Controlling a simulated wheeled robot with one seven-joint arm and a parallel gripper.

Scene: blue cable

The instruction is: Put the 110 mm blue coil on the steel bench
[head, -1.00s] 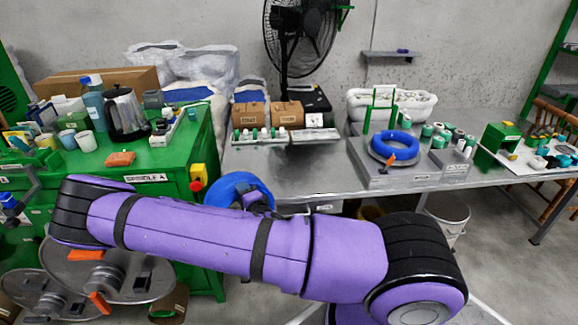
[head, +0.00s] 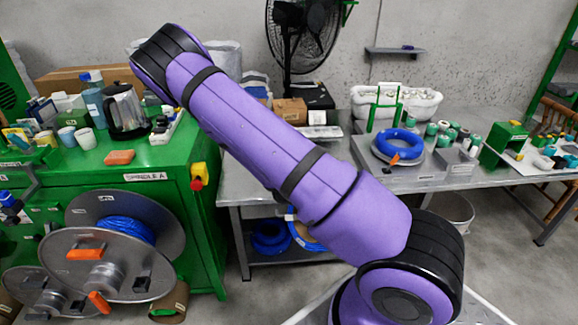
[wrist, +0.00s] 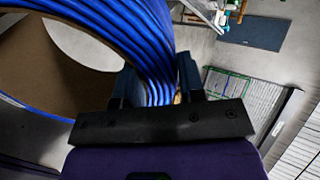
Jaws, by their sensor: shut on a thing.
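In the wrist view a coil of bright blue cable (wrist: 120,28) fills the upper left. My gripper (wrist: 160,88) is shut on its bundled strands, with one dark finger on each side. The far part of this coil is outside the picture, and its size cannot be read. The head view does not show my gripper; my purple arm is raised across the middle. The steel bench (head: 330,179) stands behind and right of my arm, which hides part of its top. A separate blue ring (head: 399,142) lies on a round plate on the bench.
A green cabinet (head: 155,160) stands left with cups and a kettle. Blue coils (head: 270,238) sit on the bench's lower shelf. A white tub (head: 420,103), green-and-white spools and a green dispenser (head: 500,140) occupy the bench's right side. Some bare steel lies along the front edge.

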